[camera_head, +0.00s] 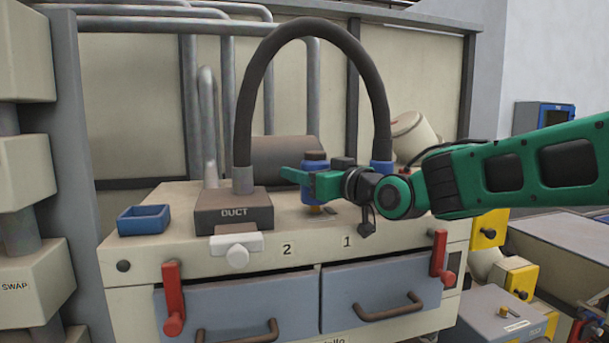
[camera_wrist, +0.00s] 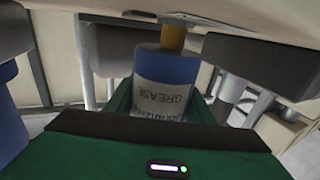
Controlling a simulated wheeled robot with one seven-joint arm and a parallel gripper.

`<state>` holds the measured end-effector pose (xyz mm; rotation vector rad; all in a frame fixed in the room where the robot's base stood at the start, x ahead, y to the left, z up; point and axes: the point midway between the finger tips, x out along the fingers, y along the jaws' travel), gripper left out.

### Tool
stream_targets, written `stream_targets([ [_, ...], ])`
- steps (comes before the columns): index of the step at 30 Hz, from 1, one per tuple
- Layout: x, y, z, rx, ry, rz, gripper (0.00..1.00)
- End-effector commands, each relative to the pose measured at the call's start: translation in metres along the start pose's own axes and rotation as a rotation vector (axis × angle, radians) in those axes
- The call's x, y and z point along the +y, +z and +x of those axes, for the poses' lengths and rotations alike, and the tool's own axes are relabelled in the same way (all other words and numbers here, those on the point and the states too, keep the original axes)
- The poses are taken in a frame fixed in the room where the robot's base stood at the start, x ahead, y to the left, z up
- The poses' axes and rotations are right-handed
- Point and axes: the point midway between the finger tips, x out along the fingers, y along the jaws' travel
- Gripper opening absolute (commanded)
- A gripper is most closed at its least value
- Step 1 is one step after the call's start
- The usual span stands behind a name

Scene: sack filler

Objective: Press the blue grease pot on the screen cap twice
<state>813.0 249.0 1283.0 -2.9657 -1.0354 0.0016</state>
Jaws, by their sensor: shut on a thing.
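The blue grease pot (camera_head: 315,166) is upright above the machine's top, near the middle of the head view. My green gripper (camera_head: 312,183) is shut around its middle. In the wrist view the pot (camera_wrist: 165,92) shows its pale GREASE label upside down between my fingers. A yellow-brown stub (camera_wrist: 173,37) joins the pot's end to the pale machine top. I cannot tell whether this stub is part of the pot or the screen cap. The stub also shows low under the pot in the head view (camera_head: 315,210).
An open blue tray (camera_head: 144,220) sits at the left.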

Motion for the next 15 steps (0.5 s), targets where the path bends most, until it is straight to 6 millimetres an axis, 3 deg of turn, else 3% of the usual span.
stream_targets([
  [15,-0.0007,0.0058,0.0002,0.001,-0.001,0.0,0.18],
])
